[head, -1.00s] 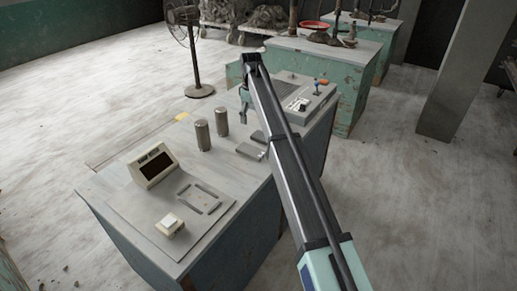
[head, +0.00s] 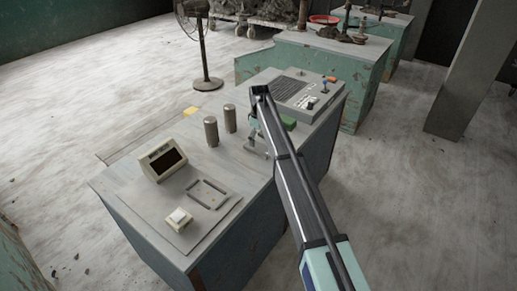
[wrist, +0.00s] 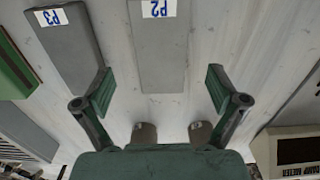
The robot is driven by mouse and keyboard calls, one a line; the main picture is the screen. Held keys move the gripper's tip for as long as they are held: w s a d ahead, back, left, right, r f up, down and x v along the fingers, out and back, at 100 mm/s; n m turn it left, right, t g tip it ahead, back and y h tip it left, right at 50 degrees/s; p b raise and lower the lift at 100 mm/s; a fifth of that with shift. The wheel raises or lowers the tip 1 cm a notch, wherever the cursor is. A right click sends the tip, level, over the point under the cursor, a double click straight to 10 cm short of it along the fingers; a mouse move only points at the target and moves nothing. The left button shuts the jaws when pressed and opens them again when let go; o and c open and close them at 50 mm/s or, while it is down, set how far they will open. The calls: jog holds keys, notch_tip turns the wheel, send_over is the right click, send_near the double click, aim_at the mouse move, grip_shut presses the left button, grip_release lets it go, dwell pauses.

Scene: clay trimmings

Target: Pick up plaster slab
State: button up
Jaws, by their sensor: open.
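Two flat grey slabs lie on the pale worktop in the wrist view: one with a P2 label (wrist: 163,50) and one with a P3 label (wrist: 72,48) to its left. Which one is the plaster slab I cannot tell. My gripper (wrist: 159,80) is open and empty, with its fingers on either side of the near end of the P2 slab in the picture. I cannot tell how far above it they are. In the head view my gripper (head: 258,141) hangs low over the bench, and the arm partly hides the slabs.
Two grey cylinders (head: 211,131) (head: 230,118) stand close left of my gripper. A green block (head: 288,122) lies behind the arm. A meter box (head: 163,160), a square frame (head: 207,194) and a small cream box (head: 179,219) occupy the near worktop; a control panel (head: 306,92) is at the far end.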

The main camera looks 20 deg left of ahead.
aim_at(258, 147)
notch_tip(258, 147, down, 4)
jog(key=shift+a+f+p, duration=0.1)
jog(key=shift+a+p, duration=0.05)
jog(key=shift+p, duration=0.6)
jog(key=c, duration=1.4)
